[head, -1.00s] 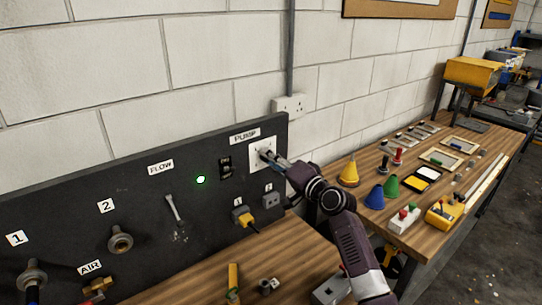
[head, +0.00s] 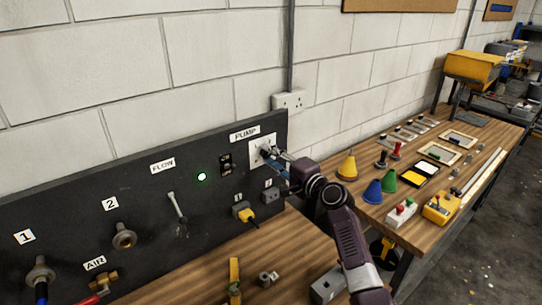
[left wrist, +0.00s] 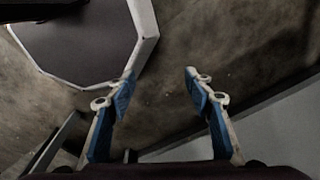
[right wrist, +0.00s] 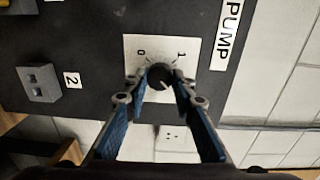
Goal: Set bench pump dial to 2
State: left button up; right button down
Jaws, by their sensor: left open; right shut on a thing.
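The pump dial is a black round knob (right wrist: 158,75) on a white plate (right wrist: 134,48) under the PUMP label (right wrist: 228,35). In the right wrist view, "0" and "1" show on the plate; other marks are hidden by the fingers. A pale pointer line shows on the knob's lower right in that view. My right gripper (head: 268,156) is shut on the knob, with its fingertips on either side of it. In the head view the hand mostly hides the knob against its plate (head: 268,139). My left gripper (left wrist: 160,88) is open and empty, above the floor, away from the panel.
Loose parts lie on the bench below. Cones and boxes stand on the right bench (head: 410,238).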

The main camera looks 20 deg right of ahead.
jog(key=c, duration=1.6)
grip_release()
jog(key=v, duration=1.2)
